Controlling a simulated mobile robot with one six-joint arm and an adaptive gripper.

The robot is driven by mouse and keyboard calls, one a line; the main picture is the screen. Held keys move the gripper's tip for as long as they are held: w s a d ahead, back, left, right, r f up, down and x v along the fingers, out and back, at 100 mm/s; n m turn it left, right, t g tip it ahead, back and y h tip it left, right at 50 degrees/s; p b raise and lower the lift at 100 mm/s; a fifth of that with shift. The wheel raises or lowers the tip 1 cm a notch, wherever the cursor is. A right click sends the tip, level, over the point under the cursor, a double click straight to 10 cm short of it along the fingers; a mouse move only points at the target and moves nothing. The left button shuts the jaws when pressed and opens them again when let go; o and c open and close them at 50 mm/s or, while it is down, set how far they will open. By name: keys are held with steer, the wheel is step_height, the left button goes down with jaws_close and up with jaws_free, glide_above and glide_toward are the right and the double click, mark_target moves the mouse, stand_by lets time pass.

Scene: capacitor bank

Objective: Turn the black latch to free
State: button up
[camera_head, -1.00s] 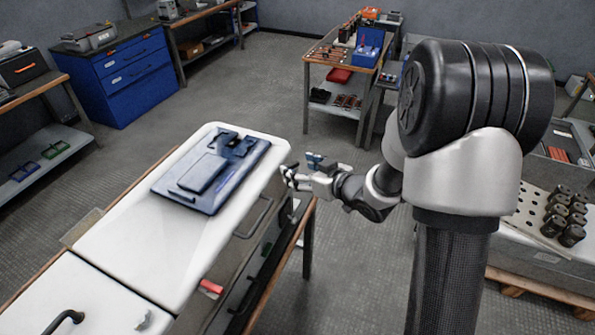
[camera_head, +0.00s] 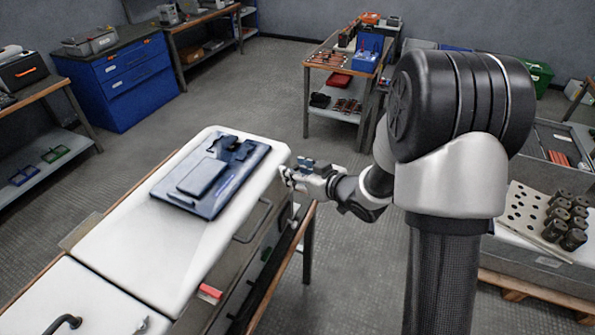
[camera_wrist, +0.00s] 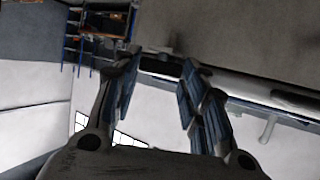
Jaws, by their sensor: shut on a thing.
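My gripper (camera_head: 288,178) is at the right edge of the white cabinet (camera_head: 215,240), near its far end. In the wrist view my gripper (camera_wrist: 162,66) has its two blue-padded fingers on either side of a small dark piece, which I take to be the black latch (camera_wrist: 160,64). The fingers are shut on it. It lies against a pale grey surface. In the head view the latch is hidden behind my gripper, and its turn angle cannot be told.
A dark blue panel (camera_head: 205,185) lies on top of the white cabinet. A handle (camera_head: 254,222) and a red item (camera_head: 209,293) are on the cabinet's right side. A tool table (camera_head: 335,62) stands at the back. Open floor lies between.

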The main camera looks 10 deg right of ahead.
steer(key=shift+c, duration=1.3)
steer(key=shift+w+d+r+n+g+y+p, duration=0.15)
steer(key=shift+n+g+y+p, duration=0.65)
steer(key=shift+p, duration=0.7)
steer(key=shift+w+d+f+n+g+y+p, duration=0.15)
steer(key=shift+n+g+y+p, duration=0.4)
steer(key=shift+n+y+p, duration=0.7)
steer(key=shift+w+d+r+n+g+y+p, duration=0.15)
steer(key=shift+n+g+y+p, duration=0.5)
steer(key=shift+p, duration=1.05)
steer(key=o, duration=1.1)
steer(key=shift+c, duration=0.2)
